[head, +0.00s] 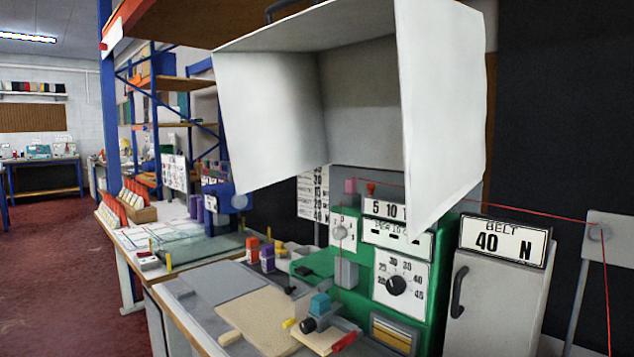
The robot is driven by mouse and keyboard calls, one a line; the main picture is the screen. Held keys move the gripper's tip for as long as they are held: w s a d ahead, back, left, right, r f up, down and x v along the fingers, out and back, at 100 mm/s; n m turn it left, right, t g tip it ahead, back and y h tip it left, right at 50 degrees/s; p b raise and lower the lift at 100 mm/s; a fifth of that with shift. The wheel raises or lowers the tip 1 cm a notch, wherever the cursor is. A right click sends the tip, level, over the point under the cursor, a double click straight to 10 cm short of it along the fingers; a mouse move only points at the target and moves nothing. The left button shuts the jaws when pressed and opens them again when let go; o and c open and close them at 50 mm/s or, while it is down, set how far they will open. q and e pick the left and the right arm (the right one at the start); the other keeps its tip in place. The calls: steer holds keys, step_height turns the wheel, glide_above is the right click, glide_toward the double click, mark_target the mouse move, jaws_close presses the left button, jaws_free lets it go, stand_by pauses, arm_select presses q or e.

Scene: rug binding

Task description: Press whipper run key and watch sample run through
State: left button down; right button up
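A green machine (452,260), probably the whipper, stands on the bench at the lower right. It has a black dial knob (397,285) on a white numbered plate and a display panel (397,238) whose text I cannot read surely. A red thread (520,214) runs from the machine's top to the right. A beige flat piece (262,318), possibly the sample, lies on the bench before it. A blue block (320,303) and a red part (344,342) sit at the machine's front. I cannot tell which part is the run key. Neither gripper is in view.
A large white hood (440,110) hangs over the machine and hides part of it. A grey cabinet (490,300) with a "BELT 40 N" sign (503,240) stands at right. Small bottles (267,257) stand behind the beige piece. Red floor (60,270) lies open at left.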

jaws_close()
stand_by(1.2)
